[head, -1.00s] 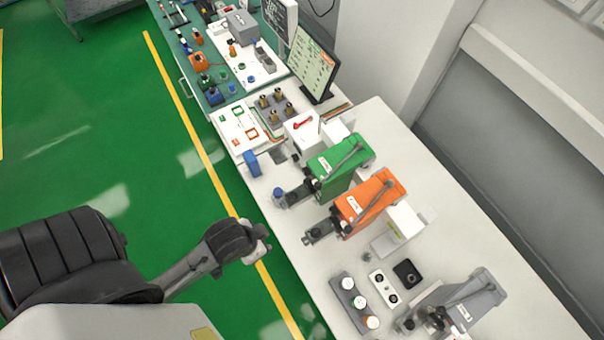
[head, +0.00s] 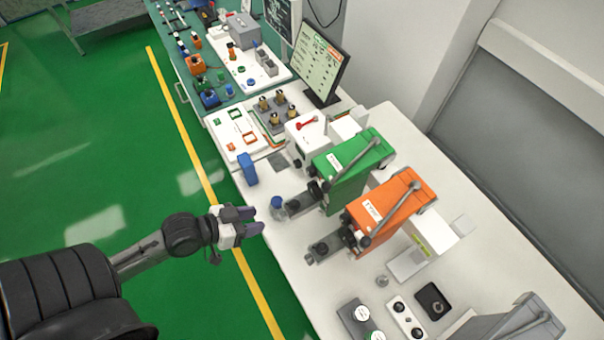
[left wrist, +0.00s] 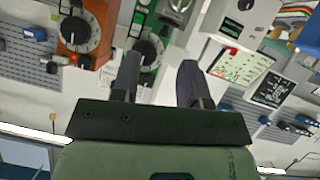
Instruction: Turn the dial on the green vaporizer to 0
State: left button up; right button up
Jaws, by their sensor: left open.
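The green vaporizer (head: 352,165) stands on the white counter, with a dark front part toward the counter's left edge. In the left wrist view its round dial (left wrist: 150,47), dark with a pale ring, shows beyond the fingers, partly covered by the left one; I cannot read its setting. My left gripper (head: 258,220) is open and empty, off the counter's left edge and a short way from the vaporizer's front. Its two fingers (left wrist: 160,78) also show in the left wrist view. My right gripper is not in view.
The orange vaporizer (head: 392,208) stands close beside the green one; its dial (left wrist: 80,34) shows in the left wrist view. A blue-capped piece (head: 278,203) lies near my gripper, in front of the green vaporizer. A blue block (head: 247,169) stands at the counter edge. Green floor (head: 100,180) lies clear to the left.

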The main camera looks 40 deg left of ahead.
pick_arm(q)
notch_tip(320, 180, up, 6)
jog(key=w+n+t, duration=0.2)
jog(key=t, duration=0.3)
jog(key=p, duration=0.3)
send_near(308, 173)
jog(key=shift+t, duration=0.3)
jog(key=x, duration=0.7)
jog(key=shift+f, duration=0.1)
jog(key=shift+x, duration=1)
jog(key=shift+f, duration=0.1)
jog(key=shift+c, duration=0.2)
